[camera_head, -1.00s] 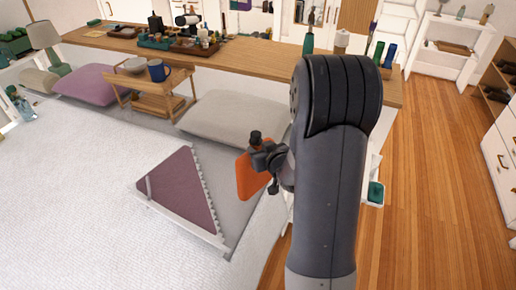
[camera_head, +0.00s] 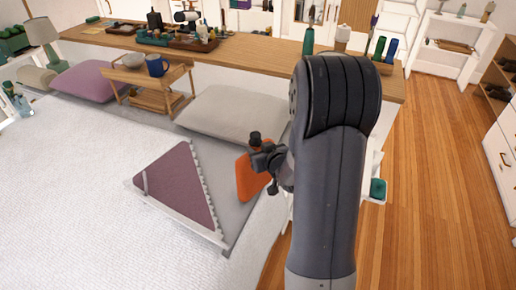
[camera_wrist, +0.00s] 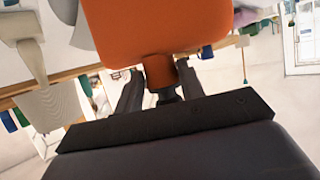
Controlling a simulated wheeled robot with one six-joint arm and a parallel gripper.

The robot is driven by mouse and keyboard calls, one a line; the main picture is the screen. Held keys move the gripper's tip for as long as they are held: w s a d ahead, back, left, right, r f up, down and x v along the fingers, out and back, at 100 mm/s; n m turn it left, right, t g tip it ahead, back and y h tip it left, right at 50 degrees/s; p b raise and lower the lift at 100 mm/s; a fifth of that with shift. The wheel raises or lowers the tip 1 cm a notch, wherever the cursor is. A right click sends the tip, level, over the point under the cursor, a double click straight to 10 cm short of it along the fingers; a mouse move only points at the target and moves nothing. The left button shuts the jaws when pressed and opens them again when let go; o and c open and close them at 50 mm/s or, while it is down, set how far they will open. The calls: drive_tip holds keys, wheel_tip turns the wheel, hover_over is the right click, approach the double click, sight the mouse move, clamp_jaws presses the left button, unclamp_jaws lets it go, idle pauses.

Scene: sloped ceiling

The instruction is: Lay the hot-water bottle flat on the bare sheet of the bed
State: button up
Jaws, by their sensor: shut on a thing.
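The orange hot-water bottle (camera_head: 248,180) hangs in the air by the right side of the bed (camera_head: 70,190), its flat body tilted steeply. My gripper (camera_head: 266,160) is shut on its neck. In the wrist view the bottle (camera_wrist: 155,25) fills the top middle, and its neck sits between the fingers of my gripper (camera_wrist: 160,80). The bare grey sheet (camera_head: 222,150) shows between the pillows and a folded-back cover corner with a purple underside (camera_head: 180,185). Part of the sheet is hidden behind the bottle. I cannot tell the height above the sheet.
A grey pillow (camera_head: 235,115) lies behind the sheet. A wooden tray stand (camera_head: 158,95) with a blue mug (camera_head: 156,66) stands left of it, near a purple pillow (camera_head: 88,82). A long wooden counter (camera_head: 270,62) runs behind. The wooden floor (camera_head: 430,180) at right is clear.

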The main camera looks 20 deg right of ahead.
sight(251, 142)
drive_tip(key=shift+w+a+r+g+p, duration=0.25)
drive_tip(key=shift+w+r+p, duration=0.1)
drive_tip(key=shift+w+p, duration=0.25)
drive_tip(key=shift+w+a+r+g+p, duration=0.15)
drive_tip(key=shift+w+a+r+p, duration=0.15)
drive_tip(key=shift+w+p, duration=0.2)
drive_tip(key=shift+w+a+g+p, duration=0.15)
drive_tip(key=shift+w+g+p, duration=0.15)
drive_tip(key=shift+w, duration=0.2)
drive_tip(key=shift+f, duration=0.1)
drive_tip(key=shift+w+a+r+n+p, duration=0.2)
drive_tip(key=shift+w+n+p, duration=0.1)
drive_tip(key=shift+w+p, duration=0.15)
drive_tip(key=shift+w+a+f+g+h+p, duration=0.1)
drive_tip(key=shift+w+a+g+h+p, duration=0.15)
drive_tip(key=shift+w+g+p, duration=0.25)
drive_tip(key=shift+w+a+f+g+h+p, duration=0.15)
drive_tip(key=shift+w+a+g+p, duration=0.15)
drive_tip(key=shift+w, duration=0.35)
drive_tip(key=shift+r, duration=0.1)
drive_tip(key=w, duration=0.1)
drive_tip(key=w+g+p, duration=0.1)
drive_tip(key=w+a+p, duration=0.1)
drive_tip(key=shift+w+a+f+n, duration=0.1)
drive_tip(key=shift+w+f+n, duration=0.05)
drive_tip(key=shift+f+n, duration=0.15)
